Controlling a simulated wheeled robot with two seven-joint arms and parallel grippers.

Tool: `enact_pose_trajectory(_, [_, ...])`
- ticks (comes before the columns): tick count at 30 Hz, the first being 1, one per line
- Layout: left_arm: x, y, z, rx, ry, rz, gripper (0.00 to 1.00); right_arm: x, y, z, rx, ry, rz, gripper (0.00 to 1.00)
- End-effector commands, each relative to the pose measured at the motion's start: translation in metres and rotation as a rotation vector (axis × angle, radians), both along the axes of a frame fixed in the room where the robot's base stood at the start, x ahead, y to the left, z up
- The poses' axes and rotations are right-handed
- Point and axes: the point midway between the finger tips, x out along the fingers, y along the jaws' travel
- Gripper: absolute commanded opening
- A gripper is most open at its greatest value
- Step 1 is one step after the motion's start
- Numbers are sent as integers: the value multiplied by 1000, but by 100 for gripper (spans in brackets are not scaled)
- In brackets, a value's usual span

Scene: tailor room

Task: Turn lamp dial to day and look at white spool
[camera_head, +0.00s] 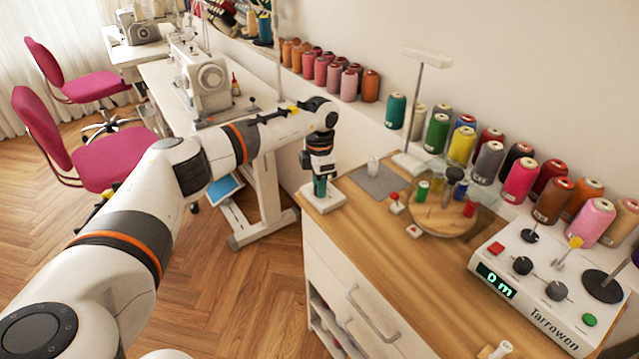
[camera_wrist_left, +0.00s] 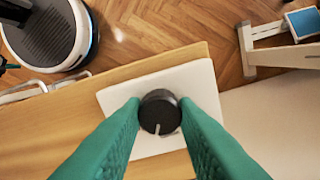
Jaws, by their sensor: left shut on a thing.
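My left gripper (camera_head: 320,188) points down at the near-left corner of the wooden table. Its green fingers are shut on the black lamp dial (camera_wrist_left: 158,108), one on each side. The dial's pale pointer mark faces the bottom of the left wrist view; no day label is readable. The dial sits on a white square base (camera_wrist_left: 190,80), which also shows under the gripper in the head view (camera_head: 332,201). A lamp with a white bar head (camera_head: 428,57) stands behind on a thin post. A small white spool (camera_head: 373,166) stands on a grey mat (camera_head: 385,185).
A round wooden stand (camera_head: 440,222) holds green, dark and red spools. A white winding machine (camera_head: 540,300) reads "0 m" at the right. Several coloured thread cones line the wall ledge. The table's front middle (camera_head: 400,265) is clear.

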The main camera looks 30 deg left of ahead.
Motion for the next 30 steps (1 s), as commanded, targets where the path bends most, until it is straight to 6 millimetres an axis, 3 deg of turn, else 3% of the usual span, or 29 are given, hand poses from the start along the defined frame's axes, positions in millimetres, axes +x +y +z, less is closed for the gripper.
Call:
enact_pose_trajectory(15, [1,0,1,0,-4,-376,4,0,-2,-3,-3,0,1,0])
enact_pose_trajectory(30, [1,1,2,0,-4,-469,4,0,-2,-3,-3,0,1,0])
